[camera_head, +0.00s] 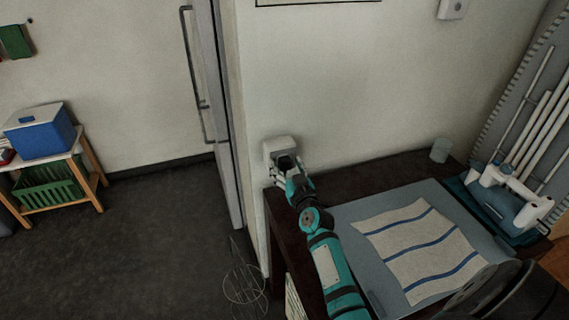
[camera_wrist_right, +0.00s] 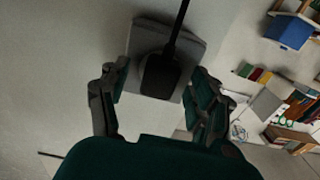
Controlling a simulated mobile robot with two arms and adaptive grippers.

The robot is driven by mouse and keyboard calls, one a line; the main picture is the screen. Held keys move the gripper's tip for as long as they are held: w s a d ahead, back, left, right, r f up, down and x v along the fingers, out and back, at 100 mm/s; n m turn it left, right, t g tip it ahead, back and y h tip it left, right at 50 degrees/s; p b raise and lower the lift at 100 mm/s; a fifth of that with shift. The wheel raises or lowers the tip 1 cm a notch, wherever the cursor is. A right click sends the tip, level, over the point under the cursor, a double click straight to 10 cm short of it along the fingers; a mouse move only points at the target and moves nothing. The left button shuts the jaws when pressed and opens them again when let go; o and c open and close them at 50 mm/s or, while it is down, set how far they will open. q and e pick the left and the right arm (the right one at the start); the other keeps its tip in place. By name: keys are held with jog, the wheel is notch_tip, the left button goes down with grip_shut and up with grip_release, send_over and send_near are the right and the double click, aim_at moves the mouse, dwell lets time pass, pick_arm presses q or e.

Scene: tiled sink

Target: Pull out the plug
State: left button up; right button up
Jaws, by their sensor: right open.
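The black plug (camera_wrist_right: 160,76) sits at a light grey wall outlet (camera_wrist_right: 146,36) in the right wrist view, with its dark cable (camera_wrist_right: 180,20) running toward the picture's top. The outlet (camera_head: 272,146) also shows in the head view, on the wall by the counter's left end. My right gripper (camera_wrist_right: 157,84) is open, with one finger on each side of the plug. Gaps show between the fingers and the plug body. In the head view the right gripper (camera_head: 292,174) is close to the outlet and partly covers the plug. My left gripper is out of view.
A dark counter (camera_head: 345,175) holds a grey board with a striped cloth (camera_head: 420,250), a small cup (camera_head: 440,150) and a blue rack with white parts (camera_head: 505,200). A door edge (camera_head: 222,120) stands left. A wire coil (camera_head: 243,284) lies on the floor.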

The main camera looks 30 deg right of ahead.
aim_at(287, 167)
dwell(0.6)
grip_shut()
dwell(0.4)
jog(key=shift+s, duration=0.15)
jog(key=shift+p+v, duration=1.3)
jog(key=shift+v, duration=1.6)
